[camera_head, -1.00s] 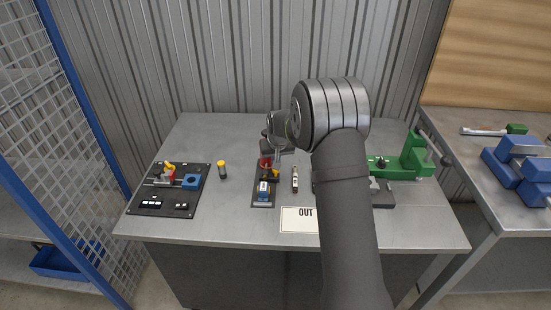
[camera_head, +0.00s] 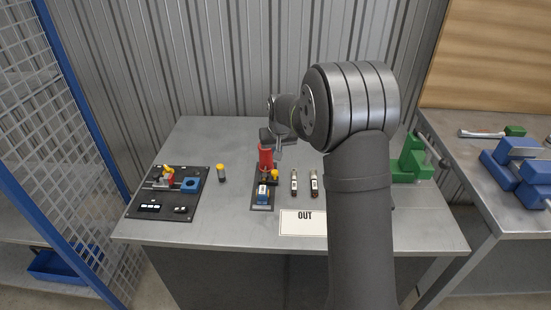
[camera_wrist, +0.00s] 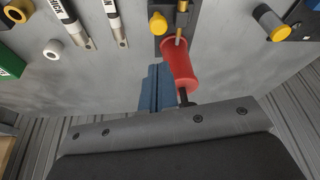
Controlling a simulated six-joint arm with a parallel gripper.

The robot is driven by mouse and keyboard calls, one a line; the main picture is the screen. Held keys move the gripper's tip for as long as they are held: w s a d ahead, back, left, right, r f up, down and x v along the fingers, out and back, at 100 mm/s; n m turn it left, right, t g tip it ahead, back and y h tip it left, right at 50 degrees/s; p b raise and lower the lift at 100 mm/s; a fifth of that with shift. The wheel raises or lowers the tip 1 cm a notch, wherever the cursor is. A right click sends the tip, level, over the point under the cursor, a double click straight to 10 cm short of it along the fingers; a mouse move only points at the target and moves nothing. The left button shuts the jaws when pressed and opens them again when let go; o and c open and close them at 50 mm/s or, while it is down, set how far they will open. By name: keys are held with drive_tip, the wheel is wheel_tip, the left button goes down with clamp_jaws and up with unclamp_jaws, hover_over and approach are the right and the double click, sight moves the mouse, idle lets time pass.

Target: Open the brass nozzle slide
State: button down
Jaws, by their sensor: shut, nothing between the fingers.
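I cannot tell for sure which part is the nozzle slide. My gripper (camera_wrist: 154,70) is shut and empty, its fingers together just left of the red cylinder in the wrist view. In the head view my gripper (camera_head: 279,153) is behind and right of that cylinder.
Two labelled tags (camera_head: 294,182) lie right of the plate, above an OUT card (camera_head: 303,223). A yellow-capped cylinder (camera_head: 221,172) stands left. A black panel (camera_head: 150,207) lies at far left. A green vise (camera_head: 412,163) is at right, partly behind my arm.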

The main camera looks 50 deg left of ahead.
drive_tip(key=r, duration=0.2)
drive_tip(key=n+t+h, duration=0.1)
drive_tip(key=n+t, duration=0.1)
drive_tip(key=n, duration=2.8)
approach(268, 178)
drive_tip(key=w+f, duration=0.1)
drive_tip(key=f, duration=0.1)
drive_tip(key=w+f, duration=0.1)
drive_tip(key=f, duration=0.1)
drive_tip(key=w+f, duration=0.1)
drive_tip(key=shift+d+f, duration=0.1)
drive_tip(key=shift+f, duration=0.3)
drive_tip(key=shift+w, duration=0.1)
